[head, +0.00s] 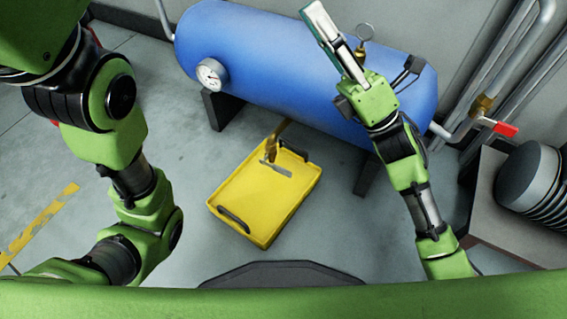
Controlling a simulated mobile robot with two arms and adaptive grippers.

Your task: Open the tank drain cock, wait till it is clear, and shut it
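The blue tank (270,50) lies across the back on dark feet. A brass drain cock (271,150) hangs below its front side, with a flat grey lever (277,169) at its lower end. It hangs over a yellow tray (245,205) on the floor. I cannot make out any liquid at its outlet. My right gripper (317,15) is raised in front of the tank's upper right part, away from the cock. Its pale fingers point up and left; I cannot tell whether they are apart. My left arm fills the left side, and its gripper is out of view.
A round gauge (211,73) is on the tank's left end. A brass ring fitting (364,33) stands on the tank top. A red-handled valve (504,129) sits on the pipes at right. A ribbed grey cylinder (532,178) stands at far right. The floor around the tray is clear.

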